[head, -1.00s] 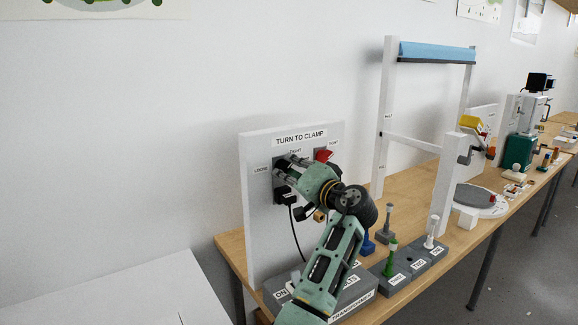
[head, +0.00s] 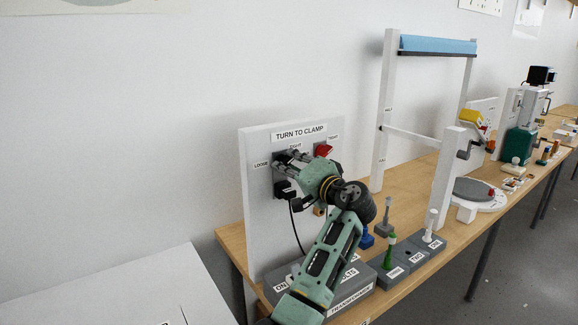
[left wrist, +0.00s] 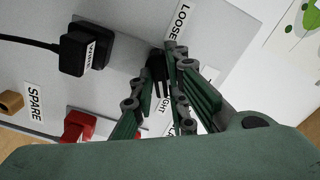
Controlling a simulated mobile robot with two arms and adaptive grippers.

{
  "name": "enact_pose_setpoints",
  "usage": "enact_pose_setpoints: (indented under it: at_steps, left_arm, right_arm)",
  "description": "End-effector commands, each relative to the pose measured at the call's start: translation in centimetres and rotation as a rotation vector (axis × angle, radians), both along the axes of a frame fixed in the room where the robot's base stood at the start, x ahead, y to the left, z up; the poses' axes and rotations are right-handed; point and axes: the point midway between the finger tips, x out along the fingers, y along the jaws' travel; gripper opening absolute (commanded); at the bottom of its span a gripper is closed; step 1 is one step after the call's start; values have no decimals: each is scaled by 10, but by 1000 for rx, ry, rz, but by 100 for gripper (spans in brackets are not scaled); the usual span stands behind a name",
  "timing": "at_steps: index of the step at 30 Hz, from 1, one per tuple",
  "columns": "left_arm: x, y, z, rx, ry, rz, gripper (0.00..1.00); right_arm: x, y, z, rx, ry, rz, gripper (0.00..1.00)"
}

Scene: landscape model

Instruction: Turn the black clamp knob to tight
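The white upright panel (head: 258,225) carries a "TURN TO CLAMP" sign. The black clamp knob (left wrist: 158,68) shows in the left wrist view, between the "LOOSE" label (left wrist: 180,20) and the partly covered "TIGHT" label (left wrist: 163,122). In the head view the fingers mostly hide it. My left gripper (head: 284,161) is at the panel, its fingers pointing at the knob. In the left wrist view my left gripper (left wrist: 155,78) has its fingers spread on either side of the knob, with a gap visible on the left. Contact on the right side is unclear. My right gripper is not in view.
A black plug (left wrist: 78,52) with a cable sits below the clamp knob. A grey transformer box (head: 350,292) stands at the panel's foot. Grey blocks with pegs (head: 392,278) and a white frame (head: 390,120) are farther right.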

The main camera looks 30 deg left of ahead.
Motion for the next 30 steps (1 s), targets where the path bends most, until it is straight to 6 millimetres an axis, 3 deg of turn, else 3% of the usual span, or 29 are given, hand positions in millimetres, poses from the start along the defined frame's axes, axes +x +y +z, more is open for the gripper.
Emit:
enact_pose_setpoints:
  at_steps: [4, 16, 30]
  left_arm:
    - [0, 0, 0, -1, -2, 1, 29]
    - [-2, -6, -1, -4, -2, 1, 30]
    - [-36, -89, -2, -5, -1, -1, 30]
  right_arm:
    - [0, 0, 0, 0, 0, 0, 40]
    - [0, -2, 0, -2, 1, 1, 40]
    - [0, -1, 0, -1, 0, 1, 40]
